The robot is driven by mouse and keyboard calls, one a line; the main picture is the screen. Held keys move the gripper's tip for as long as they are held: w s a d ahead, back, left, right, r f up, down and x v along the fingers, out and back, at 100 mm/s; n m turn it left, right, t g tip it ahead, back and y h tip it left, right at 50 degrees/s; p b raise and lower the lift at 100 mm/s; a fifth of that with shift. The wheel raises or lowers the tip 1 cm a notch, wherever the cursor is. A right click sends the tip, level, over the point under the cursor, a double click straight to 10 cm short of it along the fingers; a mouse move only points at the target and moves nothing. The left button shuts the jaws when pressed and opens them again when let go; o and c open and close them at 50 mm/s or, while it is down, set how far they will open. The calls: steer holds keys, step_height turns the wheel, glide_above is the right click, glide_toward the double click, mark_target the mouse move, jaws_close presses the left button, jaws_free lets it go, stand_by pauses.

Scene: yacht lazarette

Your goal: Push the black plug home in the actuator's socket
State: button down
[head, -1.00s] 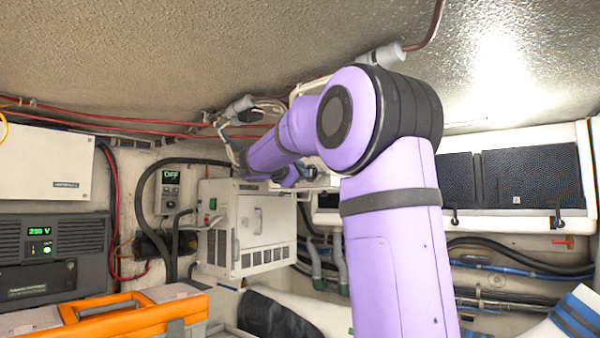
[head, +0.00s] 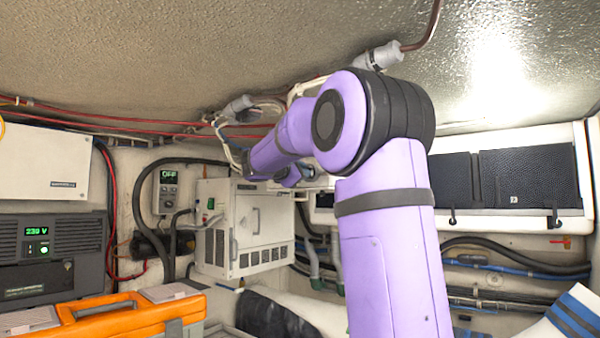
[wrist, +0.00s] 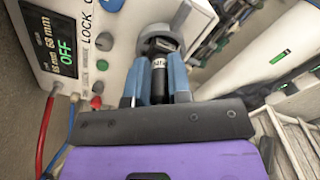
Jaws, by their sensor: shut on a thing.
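In the wrist view my gripper (wrist: 158,66) has its two blue fingers closed on the sides of the black plug (wrist: 159,86), a dark cylinder with a small pale label. The plug points away from me at a round grey socket (wrist: 160,46) on the pale actuator housing (wrist: 116,52). The plug's far end is at the socket's mouth; I cannot tell how deep it sits. In the head view my purple arm reaches to the back; the gripper, plug and socket cannot be made out there.
In the head view a pale vented box (head: 245,225) stands left of my arm, and an orange-handled case (head: 120,318) stands front left.

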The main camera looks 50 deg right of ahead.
steer(key=shift+d, duration=0.8)
steer(key=c, duration=1)
jaws_free()
steer(key=shift+w, duration=0.1)
steer(key=shift+o, duration=0.2)
steer(key=a, duration=1)
steer(key=shift+s+a, duration=0.4)
steer(key=shift+s, duration=0.05)
steer(key=shift+f, duration=0.1)
steer(key=s+a+f+m+t+y, duration=0.2)
steer(key=s+a+f+m+y, duration=0.2)
steer(key=s+a+f+y, duration=0.5)
steer(key=s+a+f+m+t+y, duration=0.2)
steer(key=s+a+f+m+y, duration=0.2)
steer(key=s+a+f+y, duration=0.5)
steer(key=s+a+f, duration=0.6)
steer(key=a+f, duration=0.3)
steer(key=f, duration=0.3)
steer(key=shift+s+a+f, duration=0.2)
steer(key=shift+s+a, duration=0.1)
steer(key=shift+s, duration=0.05)
